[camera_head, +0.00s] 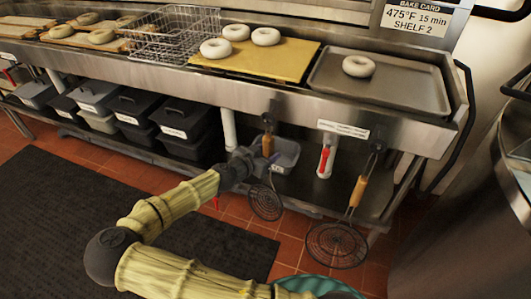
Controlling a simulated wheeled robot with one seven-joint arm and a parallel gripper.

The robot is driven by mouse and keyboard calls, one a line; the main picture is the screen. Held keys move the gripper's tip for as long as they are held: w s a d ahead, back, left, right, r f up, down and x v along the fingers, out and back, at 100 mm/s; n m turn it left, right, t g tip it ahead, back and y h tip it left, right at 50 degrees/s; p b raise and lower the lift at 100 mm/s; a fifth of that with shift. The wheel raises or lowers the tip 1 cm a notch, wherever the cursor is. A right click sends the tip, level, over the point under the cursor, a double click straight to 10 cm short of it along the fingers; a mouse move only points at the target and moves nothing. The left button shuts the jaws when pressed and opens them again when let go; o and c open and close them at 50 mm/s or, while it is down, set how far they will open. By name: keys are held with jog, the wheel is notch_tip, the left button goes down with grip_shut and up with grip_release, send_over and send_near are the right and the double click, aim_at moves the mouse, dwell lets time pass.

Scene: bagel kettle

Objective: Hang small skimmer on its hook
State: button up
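The small skimmer (265,204) has a round dark wire basket and a short wooden handle. It is upright, basket down, in front of the counter's front edge. Its dark hook (270,110) is on the counter front just above the handle. The top of the handle is close below or at the hook; I cannot tell whether it is hung there. My gripper (261,158) is at the lower part of the handle, coming from the left. The fingers are small and dark against the handle and grey bin, so whether they are closed on it is unclear.
A larger skimmer (337,245) hangs from another hook (376,140) to the right. Bagels lie on a yellow board (290,70) and a metal tray (420,90) above. Bins (285,158) stand on the lower shelf.

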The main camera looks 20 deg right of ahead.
jog(key=p+v, duration=0.2)
jog(key=v, duration=1.5)
jog(key=shift+a, duration=0.2)
jog(key=shift+s, duration=0.1)
